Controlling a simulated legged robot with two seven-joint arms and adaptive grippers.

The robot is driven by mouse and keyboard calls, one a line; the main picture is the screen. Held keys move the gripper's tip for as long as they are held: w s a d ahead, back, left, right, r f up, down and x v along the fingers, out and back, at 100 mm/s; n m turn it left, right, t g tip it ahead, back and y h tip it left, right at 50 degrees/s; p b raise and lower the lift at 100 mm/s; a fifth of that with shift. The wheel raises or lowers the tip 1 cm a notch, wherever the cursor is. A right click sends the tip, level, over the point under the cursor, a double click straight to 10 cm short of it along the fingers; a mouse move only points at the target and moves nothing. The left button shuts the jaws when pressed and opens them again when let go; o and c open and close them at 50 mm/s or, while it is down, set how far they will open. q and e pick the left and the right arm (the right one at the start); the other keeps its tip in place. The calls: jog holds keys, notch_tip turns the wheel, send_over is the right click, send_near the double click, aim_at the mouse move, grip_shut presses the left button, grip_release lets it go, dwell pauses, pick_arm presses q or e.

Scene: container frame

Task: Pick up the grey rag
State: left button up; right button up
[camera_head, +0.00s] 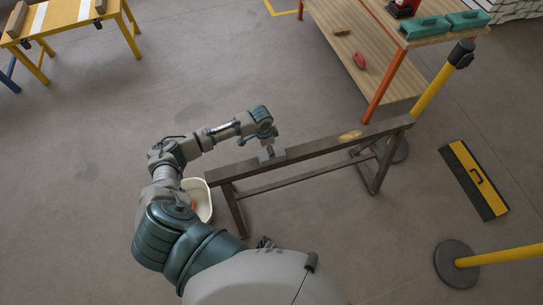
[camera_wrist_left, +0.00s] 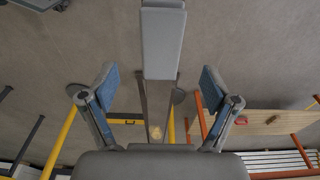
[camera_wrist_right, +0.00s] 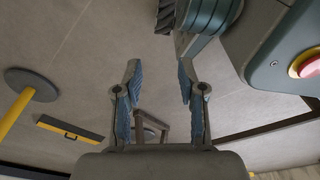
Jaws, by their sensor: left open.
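The grey rag (camera_wrist_left: 163,42) looks like a light grey folded strip lying on the dark beam of a trestle (camera_head: 330,143). In the head view, a small grey patch on the beam below my left wrist seems to be the rag (camera_head: 278,156). My left gripper (camera_wrist_left: 158,78) is open, its blue-padded fingers on either side of the beam line, with the rag ahead between them. I see no contact. My right gripper (camera_wrist_right: 157,82) is open and empty over the floor. In the head view, the left fingers are hard to make out.
A yellowish patch (camera_head: 350,136) lies farther along the beam. A white bin (camera_head: 205,202) stands beside the trestle's left end, partly behind my arm.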

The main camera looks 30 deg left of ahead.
pick_arm(q)
jog(key=shift+f, duration=0.9)
jog(key=f, duration=0.1)
jog(key=w+f+b, duration=0.1)
jog(key=f, duration=0.1)
jog(key=d+f, duration=0.1)
jog(key=f, duration=0.1)
jog(key=shift+w+f, duration=0.15)
jog(key=shift+f, duration=0.3)
jog(key=shift+a, duration=0.2)
pick_arm(e)
jog(key=w+r, duration=0.3)
jog(key=shift+w+a, duration=0.15)
jog(key=shift+a, duration=0.05)
pick_arm(q)
jog(key=c, duration=1)
jog(key=shift+c, duration=1.2)
jog(key=shift+d, duration=0.15)
pick_arm(e)
jog(key=shift+d+f, duration=0.1)
